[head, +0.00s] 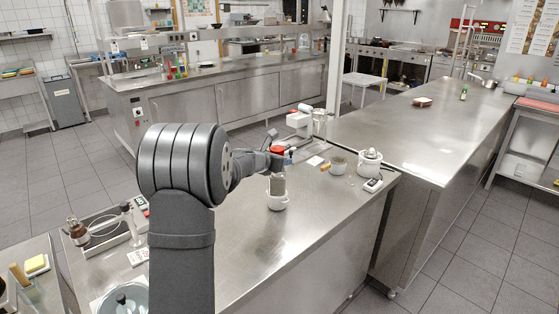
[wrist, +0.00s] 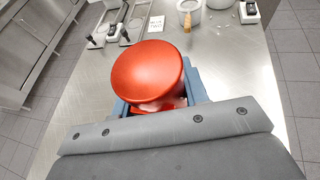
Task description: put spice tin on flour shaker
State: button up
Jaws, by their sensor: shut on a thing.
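My gripper (head: 286,153) is shut on a red, round-topped tin, which I take to be the spice tin (head: 277,150). In the wrist view the tin (wrist: 147,73) sits between the blue jaws of my gripper (wrist: 160,105), its broad red top facing the camera. In the head view a grey-brown cylinder (head: 278,184), possibly the flour shaker, stands upright in or just behind a white cup (head: 278,203); I cannot tell which. The tin shows above this cylinder with a gap in the picture. The cylinder is not visible in the wrist view.
A grey pot (head: 338,164) with a wooden handle beside it, a white lidded jar (head: 371,160) and a small scale (head: 373,185) stand right of my gripper. A white card (head: 315,161) lies behind. The steel counter (head: 262,242) is bare in front of the cup.

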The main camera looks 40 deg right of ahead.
jog(key=shift+f, duration=0.15)
jog(key=o, duration=1.1)
jog(key=shift+c, duration=0.2)
jog(key=shift+r, duration=0.2)
jog(key=v, duration=1.2)
jog(key=shift+d+f, duration=0.1)
jog(key=shift+f, duration=0.05)
